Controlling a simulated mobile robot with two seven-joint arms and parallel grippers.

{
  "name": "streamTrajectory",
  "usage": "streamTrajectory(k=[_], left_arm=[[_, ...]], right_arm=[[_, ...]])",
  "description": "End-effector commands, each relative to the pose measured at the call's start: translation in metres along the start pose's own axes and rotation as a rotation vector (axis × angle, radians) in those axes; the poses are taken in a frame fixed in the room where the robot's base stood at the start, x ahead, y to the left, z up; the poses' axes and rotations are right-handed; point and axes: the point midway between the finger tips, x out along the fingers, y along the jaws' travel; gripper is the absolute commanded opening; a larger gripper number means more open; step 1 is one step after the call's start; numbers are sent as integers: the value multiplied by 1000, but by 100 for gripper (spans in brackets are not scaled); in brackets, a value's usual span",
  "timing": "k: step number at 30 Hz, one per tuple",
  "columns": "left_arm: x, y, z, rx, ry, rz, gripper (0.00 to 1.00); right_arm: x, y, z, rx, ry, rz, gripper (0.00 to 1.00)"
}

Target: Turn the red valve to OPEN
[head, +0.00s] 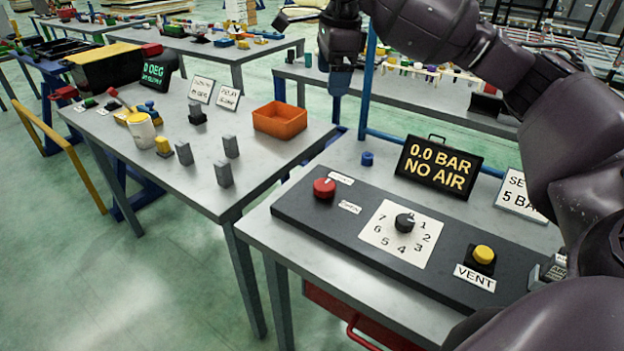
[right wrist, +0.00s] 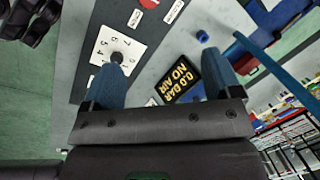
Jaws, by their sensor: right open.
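The red valve (head: 324,188) is a round red knob at the left end of the dark panel (head: 290,210). A small label (head: 341,178) sits at its upper right and another (head: 349,207) at its lower right; the lower one seems to read OPEN. A pale mark on the knob seems to point toward the upper label. My right gripper (head: 340,82) hangs above and behind the panel, apart from the valve. In the right wrist view its fingers (right wrist: 160,62) are spread and empty, and the valve (right wrist: 148,3) shows at the top edge. My left gripper is not in view.
The panel also bears a black dial (head: 405,222) on a white number plate and a yellow VENT button (head: 484,254). Behind it stand a display (head: 438,167) reading 0.0 BAR NO AIR, a sign (head: 520,196), a blue cap (head: 367,158) and a blue post (head: 369,80). An orange bin (head: 280,121) sits on the left table.

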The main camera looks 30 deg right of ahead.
Motion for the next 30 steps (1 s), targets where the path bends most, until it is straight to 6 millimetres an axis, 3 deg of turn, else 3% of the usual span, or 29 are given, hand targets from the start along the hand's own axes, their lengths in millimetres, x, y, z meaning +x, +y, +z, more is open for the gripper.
streamTrajectory(k=[1,6,12,15,23,30], left_arm=[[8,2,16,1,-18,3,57],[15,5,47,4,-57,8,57],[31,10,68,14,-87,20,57],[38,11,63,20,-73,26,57],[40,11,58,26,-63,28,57],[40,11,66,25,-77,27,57]], right_arm=[[26,0,0,1,8,19,84],[86,-1,0,1,30,71,84],[158,0,0,1,58,140,84],[175,0,-1,1,65,157,84],[188,2,-1,1,68,162,84],[227,8,-4,1,69,167,84]])
